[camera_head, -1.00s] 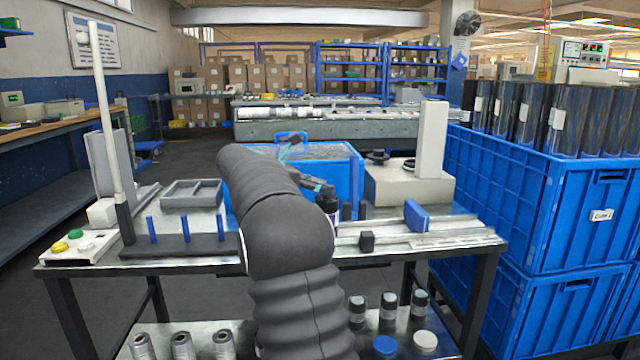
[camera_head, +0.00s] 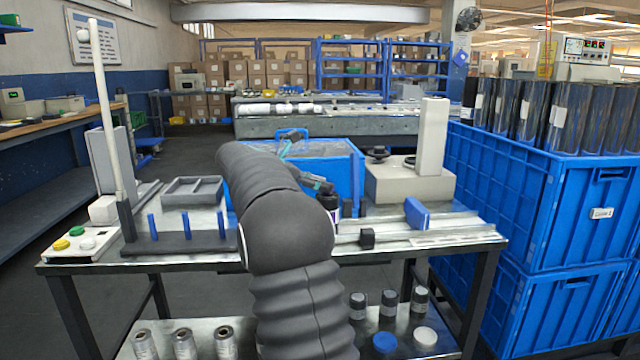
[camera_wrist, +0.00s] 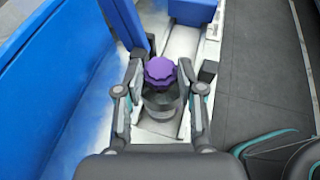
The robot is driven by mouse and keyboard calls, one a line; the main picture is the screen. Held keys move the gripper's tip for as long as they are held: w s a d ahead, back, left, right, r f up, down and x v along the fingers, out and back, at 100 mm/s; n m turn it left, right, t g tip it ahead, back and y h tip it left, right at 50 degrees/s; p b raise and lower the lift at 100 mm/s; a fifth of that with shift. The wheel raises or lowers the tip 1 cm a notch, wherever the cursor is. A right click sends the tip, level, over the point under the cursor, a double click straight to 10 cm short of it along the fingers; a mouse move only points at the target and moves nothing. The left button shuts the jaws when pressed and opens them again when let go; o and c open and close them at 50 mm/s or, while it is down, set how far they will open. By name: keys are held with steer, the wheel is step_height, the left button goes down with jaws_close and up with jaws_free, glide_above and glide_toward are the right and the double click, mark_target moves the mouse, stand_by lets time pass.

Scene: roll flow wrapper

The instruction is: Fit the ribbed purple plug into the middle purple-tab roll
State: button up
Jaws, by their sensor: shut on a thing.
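The ribbed purple plug (camera_wrist: 160,70) shows in the wrist view between my two fingertips, with its scalloped top facing the camera. My gripper (camera_wrist: 160,75) is shut on it, one finger on each side. A dark cylinder (camera_wrist: 161,104), apparently the roll, shows directly below the plug in the picture. I cannot tell whether the plug is inside it or only over it. In the head view my gripper (camera_head: 326,188) is partly hidden by my arm, with a small patch of purple and a dark roll (camera_head: 330,208) at the table's middle. No purple tab is clear.
A blue bin (camera_head: 345,172) is close behind. A black base with blue pegs (camera_head: 180,243) is at left. Stacked blue crates (camera_head: 535,190) border the table's right.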

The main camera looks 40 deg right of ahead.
steer(key=shift+f, duration=0.55)
stand_by(0.6)
steer(key=o, duration=0.5)
steer(key=shift+v, duration=5.5)
steer(key=s+a+f+m+t+y, duration=0.3)
steer(key=s+a, duration=0.5)
steer(key=s, duration=0.3)
steer(key=s+a+f+m+t+y, duration=0.3)
steer(key=s+a+f+m+y, duration=0.2)
steer(key=s+a+f+m, duration=0.2)
steer(key=s+a+f+m+t+y, duration=0.2)
steer(key=s+a+f+m+y, duration=0.3)
steer(key=s, duration=0.9)
steer(key=shift+s+a+f+t, duration=0.15)
steer(key=shift+a+f, duration=0.35)
steer(key=shift+a, duration=0.45)
steer(key=shift+s+a+f+t, duration=0.1)
steer(key=shift+a+f, duration=0.45)
steer(key=shift+a, duration=0.4)
steer(key=shift+s+a+f+t, duration=0.15)
steer(key=shift+a+f, duration=0.35)
steer(key=shift+a, duration=0.5)
